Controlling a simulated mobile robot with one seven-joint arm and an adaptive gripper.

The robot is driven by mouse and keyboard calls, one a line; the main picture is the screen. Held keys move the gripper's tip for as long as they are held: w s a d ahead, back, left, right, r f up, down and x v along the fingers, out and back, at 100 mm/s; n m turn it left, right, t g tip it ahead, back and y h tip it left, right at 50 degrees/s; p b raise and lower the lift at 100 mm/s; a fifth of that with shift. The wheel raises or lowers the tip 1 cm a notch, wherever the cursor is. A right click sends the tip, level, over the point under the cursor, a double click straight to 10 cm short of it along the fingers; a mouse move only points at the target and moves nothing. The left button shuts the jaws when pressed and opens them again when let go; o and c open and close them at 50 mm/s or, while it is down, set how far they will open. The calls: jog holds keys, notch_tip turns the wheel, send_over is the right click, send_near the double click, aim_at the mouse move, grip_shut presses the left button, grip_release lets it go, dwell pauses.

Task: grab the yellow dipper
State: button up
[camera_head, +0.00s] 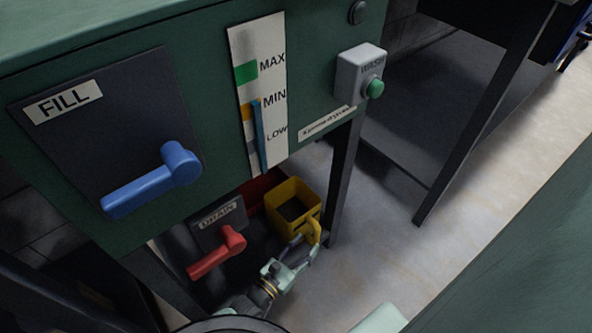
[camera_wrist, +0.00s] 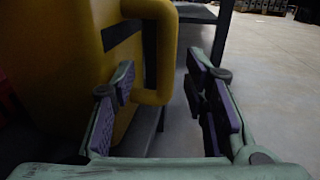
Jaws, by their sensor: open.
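The yellow dipper (camera_head: 293,203) is a square, open-topped box with a handle on its near right side. It sits low beneath the green machine, beside the red drain lever. In the wrist view its yellow wall (camera_wrist: 75,65) fills the left and its looped handle (camera_wrist: 162,50) comes down between my fingers. My gripper (camera_head: 303,248) is at the handle in the head view. In the wrist view my gripper (camera_wrist: 160,80) is open, with one purple-padded finger on each side of the handle. I see a gap to the right finger; contact on the left is unclear.
The green machine's front carries a blue fill lever (camera_head: 150,182), a level gauge (camera_head: 259,95) and a wash button (camera_head: 374,88). The red drain lever (camera_head: 218,254) is close to my arm. A dark machine leg (camera_head: 342,180) stands right of the dipper. Open floor lies further right.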

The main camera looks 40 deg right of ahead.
aim_at(314, 238)
jog(key=x, duration=0.5)
jog(key=shift+s+d, duration=0.25)
jog(key=shift+d, duration=0.05)
jog(key=shift+c, duration=0.6)
grip_shut()
jog(key=shift+r, duration=0.15)
